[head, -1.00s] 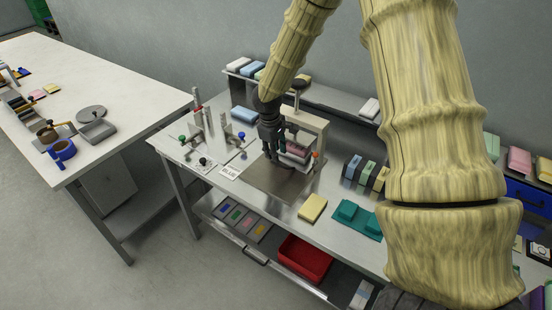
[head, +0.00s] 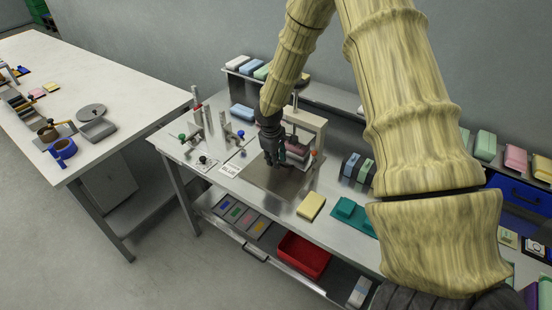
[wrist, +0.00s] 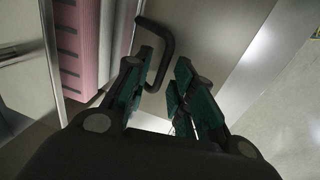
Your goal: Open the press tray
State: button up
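The press (head: 318,128) stands on the steel bench, with a light frame and an orange knob (head: 314,153) on its right side. A pink ribbed block (wrist: 78,45) sits inside it, at the left in the wrist view. A black bent handle (wrist: 168,50) stands out from a flat grey panel (wrist: 205,35), which appears to be the tray front. My gripper (wrist: 160,92) is open, its teal-padded fingers on either side of the handle's near part; I cannot tell whether they touch it. In the head view my gripper (head: 275,160) is low in front of the press and hides part of it.
Toggle clamps (head: 198,138) with coloured knobs stand left of the press. A yellow block (head: 311,206) and a teal fixture (head: 352,215) lie to the right. A red bin (head: 303,255) is on the lower shelf. A white table (head: 90,75) stands at the left.

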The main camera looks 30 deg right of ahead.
jog(key=c, duration=0.3)
grip_shut()
jog(key=shift+s+a, duration=0.1)
jog(key=shift+o, duration=0.4)
grip_release()
jog(key=shift+s+a, duration=0.1)
jog(key=shift+a, duration=0.05)
jog(key=o, duration=0.5)
jog(key=shift+o, duration=0.2)
jog(key=shift+f, duration=0.1)
notch_tip(320, 180, up, 12)
jog(key=a, duration=0.1)
jog(key=shift+s+a, duration=0.3)
jog(key=shift+a, duration=0.05)
jog(key=shift+f, duration=0.15)
